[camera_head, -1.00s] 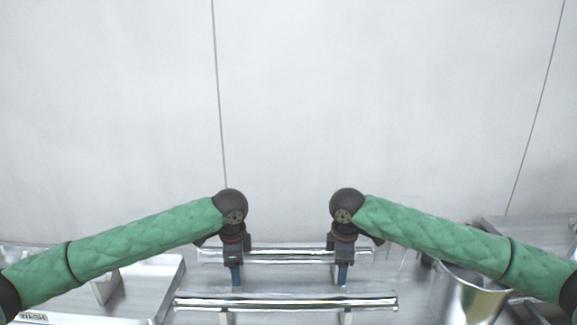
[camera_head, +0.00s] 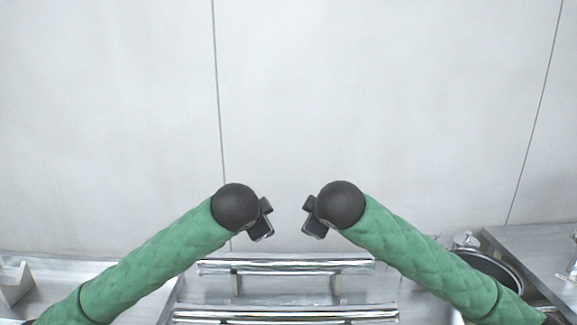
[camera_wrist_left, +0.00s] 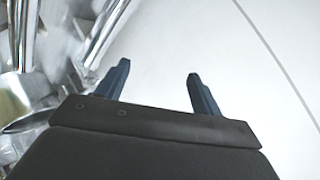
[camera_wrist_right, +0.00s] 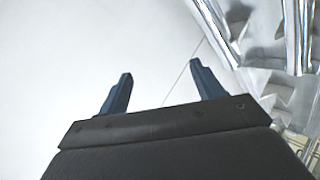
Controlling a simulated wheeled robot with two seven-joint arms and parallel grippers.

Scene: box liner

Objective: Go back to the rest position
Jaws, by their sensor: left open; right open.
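My left gripper (camera_wrist_left: 158,92) is open and empty in the left wrist view, its two blue fingers apart with bare pale wall beyond them. My right gripper (camera_wrist_right: 160,92) is open and empty in the right wrist view, also against the pale wall. In the head view both green-sleeved arms are raised, with the wrists near the middle, facing each other with a gap between. The fingers themselves are hidden there behind the dark wrist parts.
Two polished metal rails (camera_head: 285,267) run across the bench below the wrists. A metal pot (camera_head: 490,268) stands at the right, partly behind my right arm. A light tray (camera_head: 60,272) lies at the left. The wall (camera_head: 290,90) behind is plain.

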